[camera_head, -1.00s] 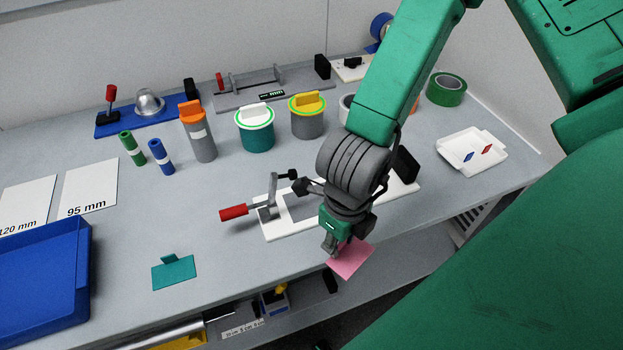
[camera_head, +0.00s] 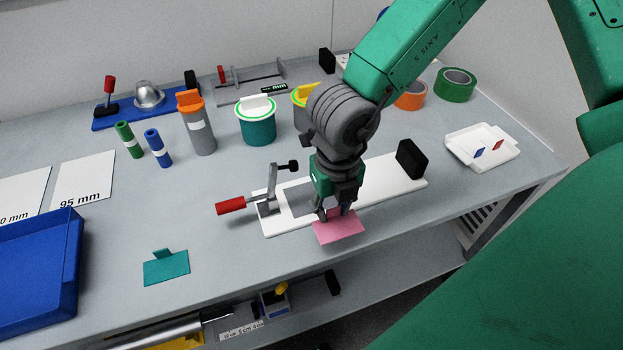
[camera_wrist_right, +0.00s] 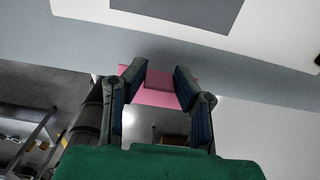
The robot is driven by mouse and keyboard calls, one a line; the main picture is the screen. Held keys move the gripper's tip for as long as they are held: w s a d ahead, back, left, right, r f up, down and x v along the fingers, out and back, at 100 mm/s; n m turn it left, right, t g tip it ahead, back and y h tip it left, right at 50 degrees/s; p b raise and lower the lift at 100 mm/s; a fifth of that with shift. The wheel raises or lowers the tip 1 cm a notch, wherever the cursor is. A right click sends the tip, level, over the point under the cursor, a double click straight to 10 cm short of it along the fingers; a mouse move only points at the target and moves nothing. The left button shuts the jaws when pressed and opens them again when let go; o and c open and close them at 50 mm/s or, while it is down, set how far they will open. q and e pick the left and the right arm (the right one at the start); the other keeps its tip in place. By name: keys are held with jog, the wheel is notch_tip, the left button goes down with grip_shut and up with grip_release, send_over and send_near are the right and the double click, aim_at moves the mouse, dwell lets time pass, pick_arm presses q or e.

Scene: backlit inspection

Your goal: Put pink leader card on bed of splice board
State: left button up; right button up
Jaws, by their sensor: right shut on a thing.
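The pink leader card (camera_head: 338,230) is held by my right gripper (camera_head: 334,213), which is shut on it, at the front edge of the splice board. In the right wrist view the pink card (camera_wrist_right: 158,90) shows between the fingers of my right gripper (camera_wrist_right: 160,84). The splice board (camera_head: 385,187) is a long white plate with a grey bed (camera_head: 300,200), a red-handled clamp (camera_head: 232,205) at its left and a black block at its right. The gripper partly hides the board. Whether the card touches anything below is unclear. My left gripper is not in view.
A teal card with a tab (camera_head: 166,267) lies front left, near a blue tray (camera_head: 68,270). Canisters (camera_head: 256,125) and rolls of tape (camera_head: 455,85) stand behind. A white dish (camera_head: 482,150) is at right. The table's front edge lies close below the card.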

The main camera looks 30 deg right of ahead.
jog(key=w+d, duration=0.1)
jog(key=w, duration=0.5)
jog(key=w+d, duration=0.1)
jog(key=w, duration=0.2)
jog(key=shift+d+f+p, duration=0.1)
jog(key=shift+d+p, duration=0.2)
jog(key=shift+p, duration=0.05)
jog(key=shift+w, duration=0.55)
jog(key=shift+w+f, duration=0.15)
jog(key=shift+f, duration=0.05)
notch_tip(320, 180, down, 3)
jog(key=shift+r, duration=0.1)
jog(key=shift+d+f, duration=0.1)
jog(key=shift+f, duration=0.1)
jog(key=shift+d, duration=0.15)
jog(key=o, duration=0.8)
jog(key=shift+a, duration=0.2)
